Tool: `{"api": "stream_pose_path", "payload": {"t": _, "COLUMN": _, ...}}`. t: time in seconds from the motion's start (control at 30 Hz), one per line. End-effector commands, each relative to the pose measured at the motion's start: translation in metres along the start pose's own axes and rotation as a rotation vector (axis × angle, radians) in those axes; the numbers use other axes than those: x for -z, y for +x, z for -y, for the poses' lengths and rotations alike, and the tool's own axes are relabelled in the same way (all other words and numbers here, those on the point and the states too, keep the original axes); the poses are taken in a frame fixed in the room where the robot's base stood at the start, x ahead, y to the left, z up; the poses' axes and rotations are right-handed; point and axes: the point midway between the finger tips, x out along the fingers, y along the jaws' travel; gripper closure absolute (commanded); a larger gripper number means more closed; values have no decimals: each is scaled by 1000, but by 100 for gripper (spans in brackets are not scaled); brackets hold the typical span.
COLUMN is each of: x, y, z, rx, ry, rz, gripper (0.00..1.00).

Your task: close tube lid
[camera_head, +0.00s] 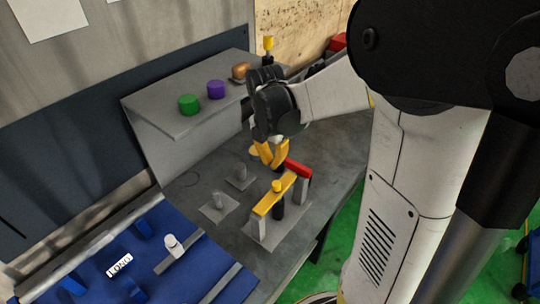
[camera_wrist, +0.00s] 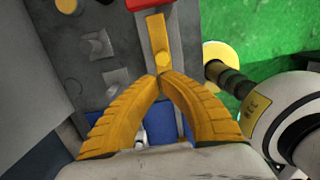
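A small fixture (camera_head: 258,228) on the grey bench carries a yellow bar (camera_head: 264,202) with a round yellow knob (camera_head: 277,186). A dark cylinder stands beneath the bar, and a red bar (camera_head: 298,168) sits at its far end. I cannot tell which part is the tube lid. The yellow bar (camera_wrist: 157,45) also shows in the wrist view, lined up beyond my fingertips. My gripper (camera_head: 271,163) has yellow fingers and is above and behind the fixture. In the wrist view its fingertips (camera_wrist: 161,76) meet, with nothing seen between them. Contact with the bar cannot be told.
A raised grey shelf at the back holds green (camera_head: 189,104), purple (camera_head: 216,89) and orange (camera_head: 240,70) pieces. Two small plates with grey pegs (camera_head: 219,200) lie left of the fixture. A blue mat (camera_head: 190,270) with a white piece (camera_head: 174,245) is at front left.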

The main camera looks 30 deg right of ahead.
Motion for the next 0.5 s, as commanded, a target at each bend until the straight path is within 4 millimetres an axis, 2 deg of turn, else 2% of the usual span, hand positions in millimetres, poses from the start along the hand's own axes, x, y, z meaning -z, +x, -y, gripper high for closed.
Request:
{"api": "stream_pose_path", "payload": {"t": 0.03, "x": 0, "y": 14, "z": 0, "rx": 0, "ry": 0, "rz": 0, "gripper": 100}}
{"api": "stream_pose_path", "payload": {"t": 0.2, "x": 0, "y": 50, "z": 0, "rx": 0, "ry": 0, "rz": 0, "gripper": 100}}
{"api": "stream_pose_path", "payload": {"t": 0.33, "x": 0, "y": 72, "z": 0, "rx": 0, "ry": 0, "rz": 0, "gripper": 100}}
{"api": "stream_pose_path", "payload": {"t": 0.5, "x": 0, "y": 88, "z": 0, "rx": 0, "ry": 0, "rz": 0, "gripper": 100}}
